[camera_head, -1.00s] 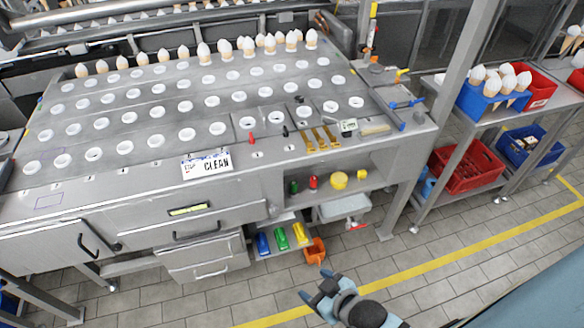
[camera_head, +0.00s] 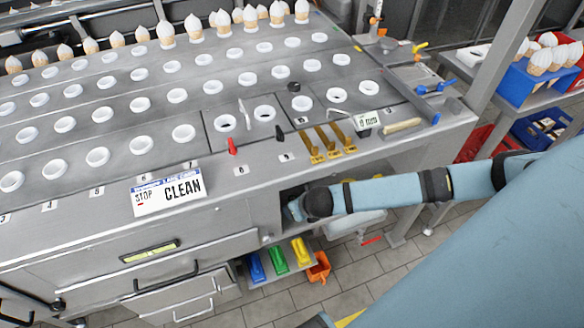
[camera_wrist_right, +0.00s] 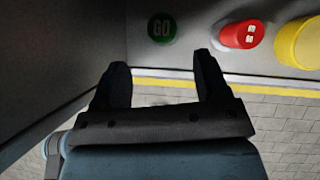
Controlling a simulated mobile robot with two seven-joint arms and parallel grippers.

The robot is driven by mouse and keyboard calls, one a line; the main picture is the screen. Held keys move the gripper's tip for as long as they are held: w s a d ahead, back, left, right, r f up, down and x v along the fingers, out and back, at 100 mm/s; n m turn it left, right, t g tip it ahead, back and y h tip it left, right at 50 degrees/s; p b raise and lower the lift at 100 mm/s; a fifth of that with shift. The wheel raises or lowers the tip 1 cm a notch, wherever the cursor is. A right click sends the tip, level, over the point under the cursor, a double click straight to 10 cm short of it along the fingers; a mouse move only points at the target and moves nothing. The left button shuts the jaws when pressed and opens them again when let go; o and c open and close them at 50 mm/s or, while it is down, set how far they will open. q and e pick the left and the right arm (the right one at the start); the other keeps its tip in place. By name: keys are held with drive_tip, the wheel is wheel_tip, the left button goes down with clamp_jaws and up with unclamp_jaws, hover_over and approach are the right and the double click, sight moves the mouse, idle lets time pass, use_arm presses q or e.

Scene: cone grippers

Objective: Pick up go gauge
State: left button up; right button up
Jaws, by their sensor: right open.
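The go gauge (camera_wrist_right: 161,28) is a round green piece marked GO in the right wrist view, on the shelf near the grey side wall. My right gripper (camera_wrist_right: 160,70) is open and empty. Its two dark fingers point towards the gauge, which lies just beyond the fingertips and roughly between them. The fingers appear apart from it. In the head view my right arm (camera_head: 390,194) reaches into the shelf under the worktop. The gauge is hidden there, and the gripper is mostly hidden. My left gripper is not in view.
A red gauge (camera_wrist_right: 242,34) and a larger yellow round piece (camera_wrist_right: 300,42) stand right of the go gauge. The worktop (camera_head: 225,183) overhangs the shelf. Below are blue, green and yellow pieces (camera_head: 278,256) and an orange bin (camera_head: 319,267).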

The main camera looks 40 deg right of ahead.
drive_tip(key=x, duration=0.4)
drive_tip(key=b+x, duration=0.1)
drive_tip(key=x, duration=0.2)
drive_tip(key=shift+s+d, duration=0.1)
drive_tip(key=shift+d, duration=0.2)
drive_tip(key=shift+w+f, duration=0.25)
drive_tip(key=shift+c, duration=0.2)
drive_tip(key=c, duration=1)
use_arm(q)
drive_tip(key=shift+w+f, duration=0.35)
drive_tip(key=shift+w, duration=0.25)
use_arm(e)
drive_tip(key=shift+c, duration=0.2)
